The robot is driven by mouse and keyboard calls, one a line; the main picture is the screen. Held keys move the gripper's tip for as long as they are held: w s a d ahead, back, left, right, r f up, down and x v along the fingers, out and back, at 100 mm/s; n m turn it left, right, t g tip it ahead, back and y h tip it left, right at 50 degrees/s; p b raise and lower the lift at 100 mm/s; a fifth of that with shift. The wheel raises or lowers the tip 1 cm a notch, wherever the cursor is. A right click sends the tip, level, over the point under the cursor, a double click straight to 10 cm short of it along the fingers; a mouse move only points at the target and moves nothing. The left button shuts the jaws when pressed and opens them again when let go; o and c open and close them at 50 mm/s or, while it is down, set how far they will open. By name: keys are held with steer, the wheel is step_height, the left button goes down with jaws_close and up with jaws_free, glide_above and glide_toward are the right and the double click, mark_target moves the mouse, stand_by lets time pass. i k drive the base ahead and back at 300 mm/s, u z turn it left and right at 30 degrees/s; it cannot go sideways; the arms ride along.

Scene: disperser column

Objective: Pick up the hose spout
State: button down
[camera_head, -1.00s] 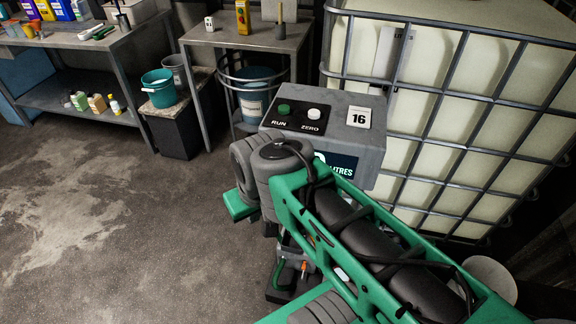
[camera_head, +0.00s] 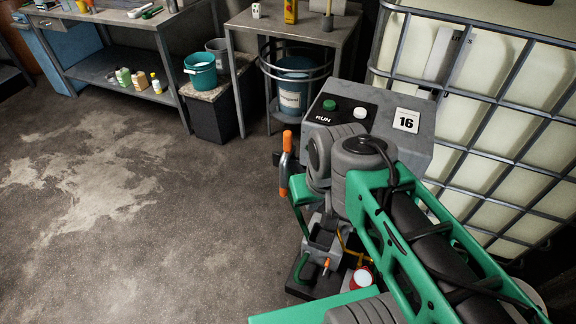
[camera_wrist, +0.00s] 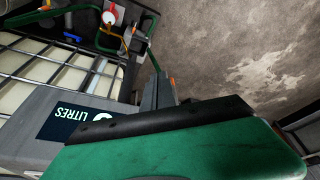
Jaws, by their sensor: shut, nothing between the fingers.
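A slim grey piece with orange ends (camera_head: 285,166) stands upright just left of my wrist joint in the head view. I cannot tell whether it is the hose spout or part of my gripper. In the wrist view, my gripper (camera_wrist: 160,92) shows as narrow grey parts close together beyond its green body, shut and empty. A small orange tip is beside them. A thin green line, perhaps the hose (camera_wrist: 151,45), runs from near them toward the column's foot. My arm hides much of the column.
The grey console (camera_head: 420,125) with its buttons and number 16 plate is close behind my arm. A caged white tank (camera_head: 470,130) stands to the right. Red and yellow fittings (camera_head: 362,277) are low at the column. Benches and buckets stand behind; the left floor is clear.

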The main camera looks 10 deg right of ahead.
mark_target(290, 149)
steer(key=z, duration=0.85)
steer(key=k, duration=0.15)
steer(key=u, duration=2.05)
steer(key=i, duration=0.75)
steer(key=u, duration=0.3)
